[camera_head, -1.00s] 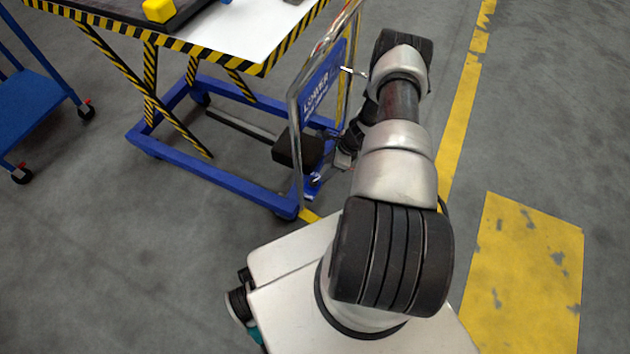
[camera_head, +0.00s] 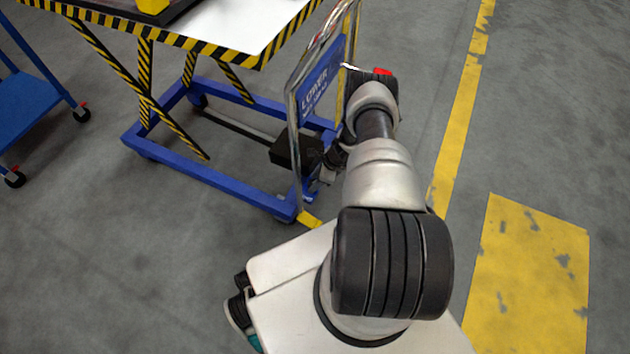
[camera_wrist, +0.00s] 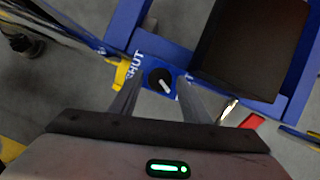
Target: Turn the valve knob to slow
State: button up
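The valve knob (camera_wrist: 160,80) is a small round black knob with a white pointer mark, on a blue plate of the lift trolley in the wrist view. White lettering reading SHUT (camera_wrist: 134,66) stands left of it; lettering on its right is partly covered by a finger. My gripper (camera_wrist: 160,87) is open, one finger on each side of the knob. I cannot tell whether the fingers touch it. In the head view my gripper (camera_head: 326,174) is low beside the trolley's end, and the knob cannot be made out there.
The blue lift trolley (camera_head: 180,168) carries a striped-edge table (camera_head: 245,28) and an upright handle frame (camera_head: 292,120). A black box (camera_wrist: 255,45) sits near the knob. A red-ended lever (camera_wrist: 250,120) is at right. A blue cart (camera_head: 30,105) stands far left. Floor at right is clear.

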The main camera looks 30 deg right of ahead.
jog(key=c, duration=0.8)
jog(key=shift+m, duration=0.3)
jog(key=shift+s+a+r+m+t+h+p, duration=0.1)
jog(key=shift+m+t+h+p, duration=0.1)
jog(key=shift+m+p, duration=0.3)
jog(key=shift+s+a+r+m+t+h+p, duration=0.1)
jog(key=shift+m+t+h+p, duration=0.15)
jog(key=shift+m, duration=0.45)
jog(key=m+p, duration=0.2)
jog(key=p, duration=0.1)
jog(key=shift+r+m+t+h, duration=0.1)
jog(key=shift+m+t+h, duration=0.15)
jog(key=shift+m+h, duration=0.1)
jog(key=shift+f+m+h+p, duration=0.25)
jog(key=shift+m+h+p, duration=0.15)
jog(key=shift+m+p, duration=0.35)
jog(key=shift+a+m+h+b, duration=0.1)
jog(key=shift+m+h+b, duration=0.3)
jog(key=shift+m, duration=0.4)
